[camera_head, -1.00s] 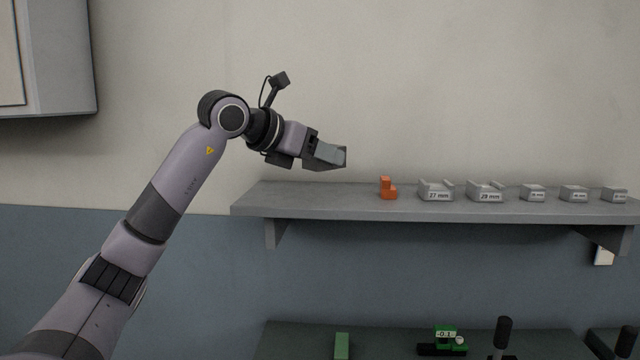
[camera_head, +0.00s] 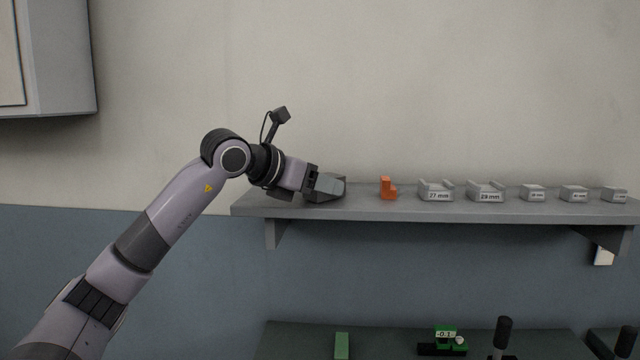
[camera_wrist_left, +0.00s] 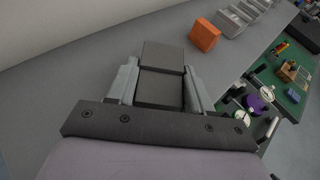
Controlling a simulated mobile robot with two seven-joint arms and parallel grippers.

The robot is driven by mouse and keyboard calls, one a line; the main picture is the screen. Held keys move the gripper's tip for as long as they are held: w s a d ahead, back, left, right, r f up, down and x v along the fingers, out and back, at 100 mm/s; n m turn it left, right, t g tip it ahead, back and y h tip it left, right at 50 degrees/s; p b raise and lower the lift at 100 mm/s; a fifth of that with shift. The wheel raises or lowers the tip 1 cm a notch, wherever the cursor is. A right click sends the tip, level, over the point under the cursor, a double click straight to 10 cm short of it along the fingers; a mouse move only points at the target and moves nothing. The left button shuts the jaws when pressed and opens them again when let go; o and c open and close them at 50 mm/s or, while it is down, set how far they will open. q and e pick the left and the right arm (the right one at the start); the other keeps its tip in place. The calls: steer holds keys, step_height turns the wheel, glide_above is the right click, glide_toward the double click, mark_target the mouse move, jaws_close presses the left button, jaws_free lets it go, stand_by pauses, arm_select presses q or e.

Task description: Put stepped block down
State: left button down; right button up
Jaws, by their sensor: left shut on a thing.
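The stepped block (camera_wrist_left: 161,75) is dark grey and shows a step in the left wrist view. It sits between the two grey fingers of my left gripper (camera_wrist_left: 160,88), which is shut on it. In the head view my left gripper (camera_head: 328,187) is low over the left end of the grey shelf (camera_head: 262,203), and its fingers mostly hide the block. I cannot tell whether the block touches the shelf top. My right gripper is not in view.
A small orange stepped piece (camera_head: 387,188) stands on the shelf to the right of the gripper. Grey blocks marked 27 mm (camera_head: 436,191) and 29 mm (camera_head: 486,191), and several smaller ones, stand further right. A bench (camera_head: 300,342) with tools is below.

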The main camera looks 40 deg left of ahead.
arm_select(q)
steer(key=shift+r, duration=0.15)
steer(key=shift+c, duration=2.3)
jaws_free()
steer(key=shift+f, duration=0.25)
steer(key=shift+s+r, duration=0.1)
steer(key=shift+r, duration=0.05)
